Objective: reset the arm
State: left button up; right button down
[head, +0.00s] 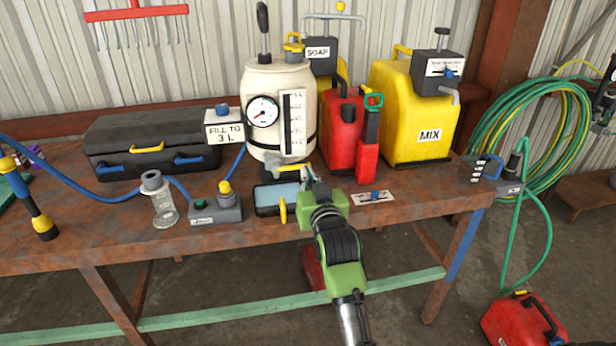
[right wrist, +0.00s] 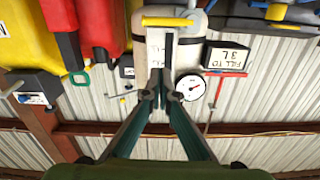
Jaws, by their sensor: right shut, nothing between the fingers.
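My right arm comes up from the bottom of the head view. Its green gripper (head: 308,178) is at the front edge of the workbench, in front of the white tank (head: 280,110). In the right wrist view, which looks upside down, the two fingers (right wrist: 161,88) meet at their tips with nothing between them. The tank (right wrist: 142,62) with its round gauge lies beyond the fingertips. Whether the fingers touch anything is hard to tell. My left gripper is not in view.
The rusty workbench (head: 110,225) holds a black toolbox (head: 150,140), a glass jar (head: 161,200), a red can (head: 343,130) and a yellow MIX container (head: 410,115). Green hoses (head: 560,130) hang at the right. Another red can (head: 522,322) stands on the floor. Air in front of the bench is free.

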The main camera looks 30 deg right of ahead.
dwell(0.5)
jog(key=s+a+f+n+g+y, duration=0.1)
jog(key=a+f+g+y, duration=0.15)
jog(key=f, duration=0.95)
jog(key=s+a+f+n+g+y, duration=0.15)
jog(key=a+f, duration=0.25)
jog(key=f, duration=0.8)
jog(key=s+a+f+n+g, duration=0.1)
jog(key=s+a+f+g, duration=0.1)
jog(key=s+f, duration=0.65)
jog(key=s+a+f+n+g, duration=0.1)
jog(key=s+a+f+g, duration=0.15)
jog(key=f, duration=1.05)
jog(key=s+f+g, duration=0.2)
jog(key=s+f, duration=0.5)
jog(key=s, duration=0.7)
jog(key=s+d+f+n+g, duration=0.1)
jog(key=s+f+g, duration=0.2)
jog(key=s+f, duration=0.5)
jog(key=s+d+f+g, duration=0.1)
jog(key=s+f, duration=0.7)
jog(key=s, duration=1.4)
jog(key=shift+s+n+g+y, duration=0.25)
jog(key=shift+n+g+y, duration=0.15)
jog(key=shift+g, duration=0.25)
jog(key=shift+f, duration=0.1)
